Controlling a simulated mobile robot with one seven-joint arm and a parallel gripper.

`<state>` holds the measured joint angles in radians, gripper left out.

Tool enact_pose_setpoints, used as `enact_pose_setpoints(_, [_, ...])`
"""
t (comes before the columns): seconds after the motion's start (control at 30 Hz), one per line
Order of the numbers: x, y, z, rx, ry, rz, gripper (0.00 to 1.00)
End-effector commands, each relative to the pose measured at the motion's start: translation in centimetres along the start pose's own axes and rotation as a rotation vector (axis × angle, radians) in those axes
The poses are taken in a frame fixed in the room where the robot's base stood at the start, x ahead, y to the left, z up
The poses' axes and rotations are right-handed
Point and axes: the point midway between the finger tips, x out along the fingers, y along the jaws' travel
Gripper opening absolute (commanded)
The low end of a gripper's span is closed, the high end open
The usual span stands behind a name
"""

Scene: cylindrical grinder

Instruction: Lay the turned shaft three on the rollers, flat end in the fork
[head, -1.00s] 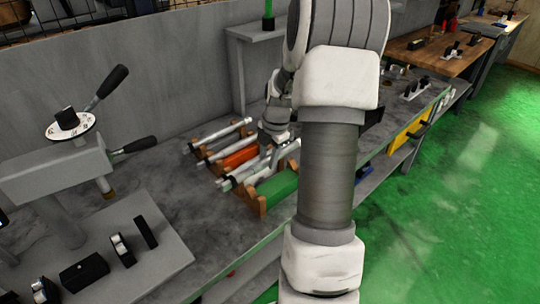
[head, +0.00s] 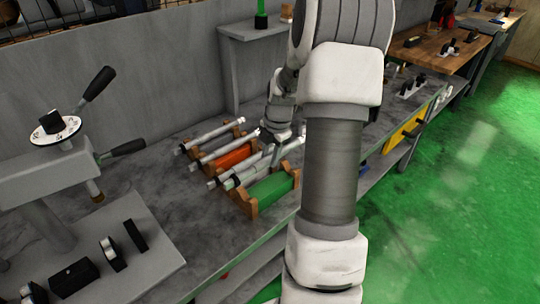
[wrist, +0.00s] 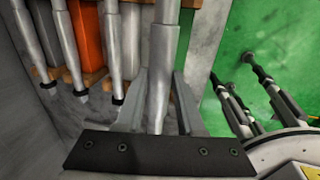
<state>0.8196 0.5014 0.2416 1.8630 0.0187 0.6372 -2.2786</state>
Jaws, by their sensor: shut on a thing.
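My gripper (wrist: 165,105) is shut on a grey turned shaft (wrist: 160,75), which runs lengthwise between the two fingers in the wrist view. In the head view my gripper (head: 275,137) is over the right part of a rack, partly hidden by my arm. Several similar shafts lie side by side to its left, among them one beside the held shaft (wrist: 114,50) and one at the back of the rack (head: 212,136). I see no marking that says which shaft is three. I cannot make out the rollers or the fork.
Wooden supports (head: 252,205) carry the shafts, with an orange block (head: 237,155) and a green block (head: 273,188) between them. A machine with a white dial (head: 55,130) and black-handled levers stands at the left. A wall is behind.

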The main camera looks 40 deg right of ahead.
Motion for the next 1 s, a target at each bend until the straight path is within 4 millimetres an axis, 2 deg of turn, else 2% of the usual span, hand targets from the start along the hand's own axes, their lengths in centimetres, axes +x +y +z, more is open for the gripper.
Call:
enact_pose_setpoints(0.27, [0.6,0.0,0.1,-0.001,-0.004,0.005,0.00])
enact_pose_setpoints(1.0, [4.6,-0.8,0.1,0.000,-0.003,0.004,0.00])
